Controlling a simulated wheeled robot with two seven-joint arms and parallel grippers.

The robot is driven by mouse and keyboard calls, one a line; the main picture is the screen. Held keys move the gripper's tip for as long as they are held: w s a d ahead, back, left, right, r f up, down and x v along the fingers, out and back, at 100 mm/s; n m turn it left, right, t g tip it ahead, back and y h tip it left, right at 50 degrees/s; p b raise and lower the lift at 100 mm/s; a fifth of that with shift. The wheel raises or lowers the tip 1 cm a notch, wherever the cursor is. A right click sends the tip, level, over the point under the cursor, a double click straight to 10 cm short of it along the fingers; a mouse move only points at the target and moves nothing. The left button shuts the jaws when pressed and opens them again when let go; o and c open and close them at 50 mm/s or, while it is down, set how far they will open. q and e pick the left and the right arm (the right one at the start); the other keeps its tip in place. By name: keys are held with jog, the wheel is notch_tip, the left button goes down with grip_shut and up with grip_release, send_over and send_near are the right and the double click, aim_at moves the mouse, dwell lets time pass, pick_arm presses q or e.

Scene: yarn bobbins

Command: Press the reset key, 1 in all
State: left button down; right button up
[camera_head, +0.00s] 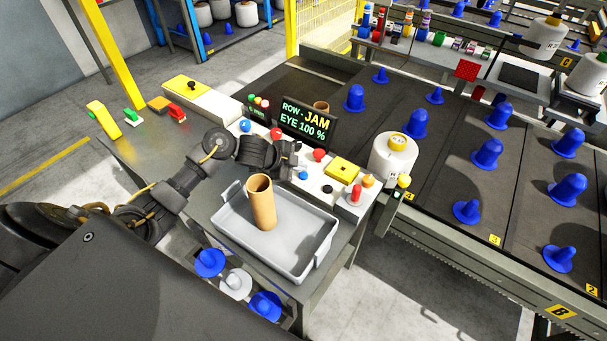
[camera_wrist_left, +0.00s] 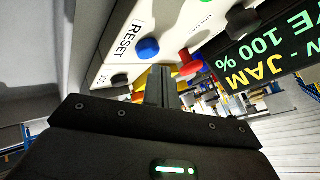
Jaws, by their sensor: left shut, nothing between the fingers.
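The reset key is a blue round button (camera_wrist_left: 147,49) beside the printed word RESET on a pale panel in the left wrist view. In the head view I take it to be the blue button (camera_head: 303,175) on the panel's front side. My left gripper (camera_head: 295,155) is shut and empty, over the panel near this button. In the left wrist view its fingertips (camera_wrist_left: 161,70) appear just beside the blue button; I cannot tell whether they touch it. A dark display (camera_head: 306,122) reads ROW - JAM, EYE 100 %. My right gripper is not in view.
A red knob (camera_wrist_left: 190,62) stands near the blue button. Another blue button (camera_head: 245,125) is farther left. A grey tray (camera_head: 290,262) with an upright brown tube (camera_head: 260,203) lies before the panel. A white yarn bobbin (camera_head: 393,160) stands at the panel's right.

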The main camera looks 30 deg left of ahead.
aim_at(300, 176)
pick_arm(q)
jog(key=shift+f, duration=0.15)
jog(key=shift+f, duration=0.3)
jog(key=shift+f+b, duration=0.45)
jog(key=shift+f, duration=0.05)
dwell(1.1)
jog(key=shift+r, duration=0.15)
jog(key=shift+r+p, duration=0.8)
jog(key=shift+p, duration=0.2)
notch_tip(300, 176, up, 5)
jog(key=p, duration=0.5)
jog(key=shift+r, duration=0.1)
dwell(0.5)
